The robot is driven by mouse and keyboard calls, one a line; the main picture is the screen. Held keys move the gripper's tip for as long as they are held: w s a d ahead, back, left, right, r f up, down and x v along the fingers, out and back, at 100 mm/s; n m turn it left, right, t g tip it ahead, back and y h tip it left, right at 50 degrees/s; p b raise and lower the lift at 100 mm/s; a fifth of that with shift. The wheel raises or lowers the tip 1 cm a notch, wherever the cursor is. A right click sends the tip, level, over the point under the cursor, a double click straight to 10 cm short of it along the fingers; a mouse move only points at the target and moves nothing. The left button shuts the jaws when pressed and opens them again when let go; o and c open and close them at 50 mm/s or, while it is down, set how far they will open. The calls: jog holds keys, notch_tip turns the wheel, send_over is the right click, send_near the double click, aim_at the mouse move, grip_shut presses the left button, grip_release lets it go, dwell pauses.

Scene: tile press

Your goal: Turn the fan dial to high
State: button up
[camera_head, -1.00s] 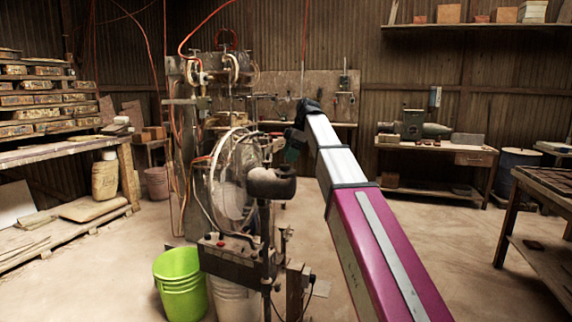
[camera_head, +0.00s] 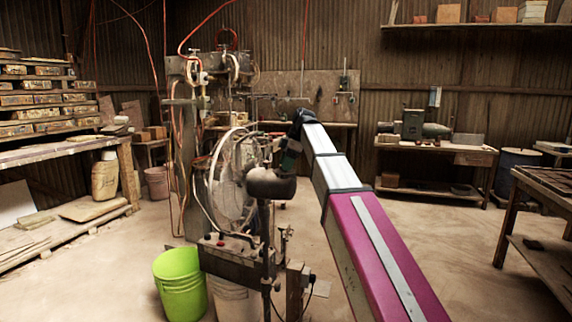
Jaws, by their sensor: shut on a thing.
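My gripper (camera_head: 284,167) comes down from the end of my arm right at the top right of the housing. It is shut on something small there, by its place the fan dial. The fingertips and the dial are too dark and small to make out, so I cannot read the dial's setting.
A green bucket (camera_head: 180,284) stands on the floor below the fan, beside a control box (camera_head: 231,247) with a red button. Hoses and cables hang around the press frame (camera_head: 182,130). A workbench (camera_head: 437,150) stands at the back right. The floor between is clear.

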jog(key=m+t, duration=0.1)
jog(key=m, duration=0.2)
jog(key=m+t, duration=0.1)
jog(key=m, duration=0.2)
jog(key=shift+s, duration=0.2)
jog(key=m, duration=0.2)
jog(key=m+t, duration=0.1)
jog(key=m, duration=0.1)
jog(key=shift+t+h, duration=0.3)
jog(key=shift+h, duration=0.1)
jog(key=m+t+h, duration=0.1)
jog(key=m, duration=0.2)
jog(key=shift+s+a+m, duration=0.1)
jog(key=shift+a+m, duration=0.05)
jog(key=shift+m, duration=0.15)
jog(key=m+h, duration=0.1)
jog(key=m, duration=0.2)
jog(key=m+h, duration=0.1)
jog(key=m, duration=0.2)
jog(key=shift+a+t+h, duration=0.15)
jog(key=shift+t+h, duration=0.15)
jog(key=shift+t, duration=0.1)
jog(key=m, duration=0.2)
jog(key=m+h, duration=0.1)
jog(key=m, duration=0.1)
jog(key=shift+a+m+h, duration=0.1)
jog(key=shift+m+h, duration=0.2)
jog(key=shift+m+g+h, duration=0.4)
jog(key=shift+m, duration=0.9)
